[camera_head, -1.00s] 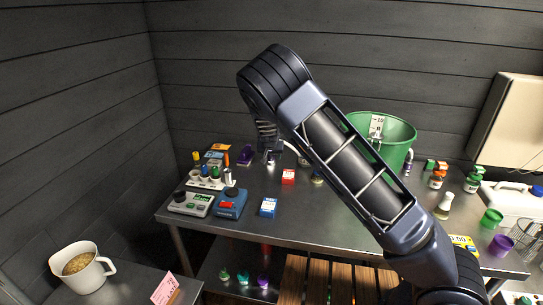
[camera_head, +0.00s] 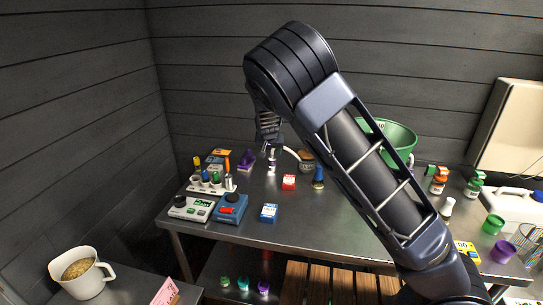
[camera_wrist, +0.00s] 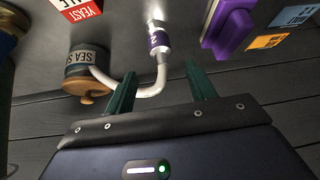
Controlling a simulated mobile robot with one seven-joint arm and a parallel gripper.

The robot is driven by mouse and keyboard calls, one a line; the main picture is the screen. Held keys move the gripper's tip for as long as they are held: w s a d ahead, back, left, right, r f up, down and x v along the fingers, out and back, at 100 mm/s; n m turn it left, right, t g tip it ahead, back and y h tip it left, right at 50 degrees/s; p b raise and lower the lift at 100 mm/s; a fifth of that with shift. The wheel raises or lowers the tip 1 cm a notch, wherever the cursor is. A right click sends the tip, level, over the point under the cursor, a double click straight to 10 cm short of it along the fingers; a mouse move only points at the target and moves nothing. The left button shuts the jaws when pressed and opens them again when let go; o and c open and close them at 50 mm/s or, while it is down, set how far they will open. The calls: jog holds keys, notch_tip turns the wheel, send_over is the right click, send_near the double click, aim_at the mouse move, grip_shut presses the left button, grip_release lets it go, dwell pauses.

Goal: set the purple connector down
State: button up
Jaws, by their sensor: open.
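The purple connector (camera_wrist: 160,42), a metal fitting with a purple band, is at the table top in the wrist view, with a white hose (camera_wrist: 152,92) curving from it to the left. In the head view the connector (camera_head: 271,161) shows small at the back of the metal table, below my gripper (camera_head: 270,140). In the wrist view my gripper (camera_wrist: 162,88) is open; its two green fingers stand apart on either side of the hose, short of the connector. I cannot tell whether a finger touches the hose.
A brown-lidded jar (camera_wrist: 88,72) stands beside the hose. A purple holder (camera_wrist: 230,25) is right of the connector in the wrist view. A red-and-white yeast box (camera_head: 289,182) and a blue box (camera_head: 269,212) stand nearer the front. A green bucket (camera_head: 398,137) is behind my arm.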

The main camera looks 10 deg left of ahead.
jog(key=shift+v, duration=1.1)
jog(key=shift+w+d+r, duration=0.1)
jog(key=w+d+r+m+y, duration=0.1)
jog(key=d+r, duration=0.6)
jog(key=d, duration=0.4)
jog(key=w+d+r+m, duration=0.1)
jog(key=w+d+r, duration=0.1)
jog(key=d+r, duration=0.65)
jog(key=w+d+r+m+y, duration=0.1)
jog(key=d+r, duration=0.4)
jog(key=d, duration=0.8)
jog(key=s+d+r+n+g, duration=0.1)
jog(key=s+d, duration=0.7)
jog(key=s, duration=0.4)
jog(key=s+d+r, duration=0.1)
jog(key=s+d, duration=0.6)
jog(key=s, duration=0.5)
jog(key=s+d+f+h, duration=0.1)
jog(key=s+f, duration=0.1)
jog(key=s, duration=0.3)
jog(key=s+d+f+g+h, duration=0.1)
jog(key=s, duration=0.5)
jog(key=shift+d+f+n+h, duration=0.3)
jog(key=shift+f+n+h, duration=0.05)
jog(key=shift+n+h, duration=0.05)
